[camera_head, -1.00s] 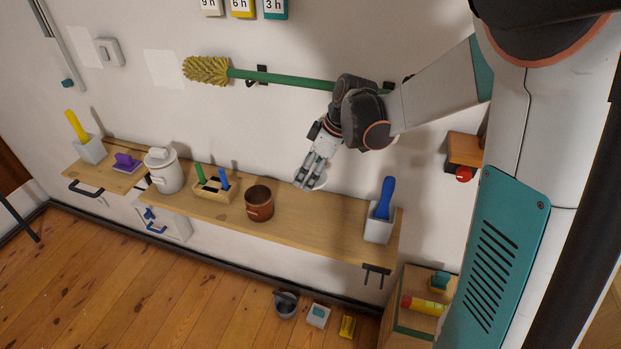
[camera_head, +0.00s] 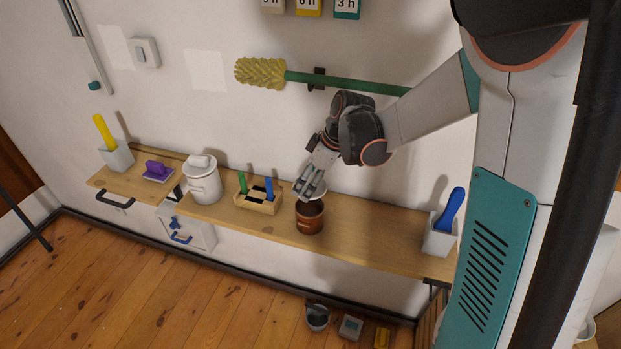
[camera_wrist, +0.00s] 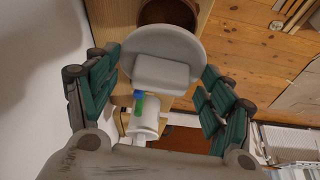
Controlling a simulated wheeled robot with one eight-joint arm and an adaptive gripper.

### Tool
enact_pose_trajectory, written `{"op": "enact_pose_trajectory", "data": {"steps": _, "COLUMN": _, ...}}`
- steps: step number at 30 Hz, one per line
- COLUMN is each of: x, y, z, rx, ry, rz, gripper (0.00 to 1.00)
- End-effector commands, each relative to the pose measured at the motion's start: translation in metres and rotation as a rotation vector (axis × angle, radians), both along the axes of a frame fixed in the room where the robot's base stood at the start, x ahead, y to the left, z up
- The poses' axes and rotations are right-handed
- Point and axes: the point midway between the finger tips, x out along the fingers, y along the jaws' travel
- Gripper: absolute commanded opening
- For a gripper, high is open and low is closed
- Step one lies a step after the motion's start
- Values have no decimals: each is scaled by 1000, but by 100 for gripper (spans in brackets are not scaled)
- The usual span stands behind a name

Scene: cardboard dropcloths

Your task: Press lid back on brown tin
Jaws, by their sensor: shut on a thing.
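The brown tin (camera_head: 309,222) stands upright and open on the wooden wall shelf in the head view. Its dark rim shows at the top of the wrist view (camera_wrist: 168,12), partly covered by the lid. The pale round lid (camera_wrist: 160,42) with a blocky handle on top lies between my gripper's fingers in the wrist view. In the head view the lid (camera_head: 318,192) is mostly hidden by the fingers. My gripper (camera_head: 311,190) is shut on the lid, just above and behind the tin. Whether the lid touches the tin's rim cannot be told.
Left of the tin on the shelf (camera_head: 380,240) are a wooden holder (camera_head: 258,203) with green and blue handles and a white lidded canister (camera_head: 204,184). A white pot with a blue handle (camera_head: 440,236) stands at the right end. Shelf between tin and pot is clear.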

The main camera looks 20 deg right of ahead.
Motion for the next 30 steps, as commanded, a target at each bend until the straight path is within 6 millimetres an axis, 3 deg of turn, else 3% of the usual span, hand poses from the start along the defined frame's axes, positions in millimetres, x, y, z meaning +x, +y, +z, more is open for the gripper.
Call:
{"op": "enact_pose_trajectory", "data": {"steps": 18, "x": 0, "y": 0, "z": -53, "rx": 0, "ry": 0, "rz": 1, "gripper": 60}}
{"op": "enact_pose_trajectory", "data": {"steps": 30, "x": 0, "y": 0, "z": -57, "rx": 0, "ry": 0, "rz": 1, "gripper": 60}}
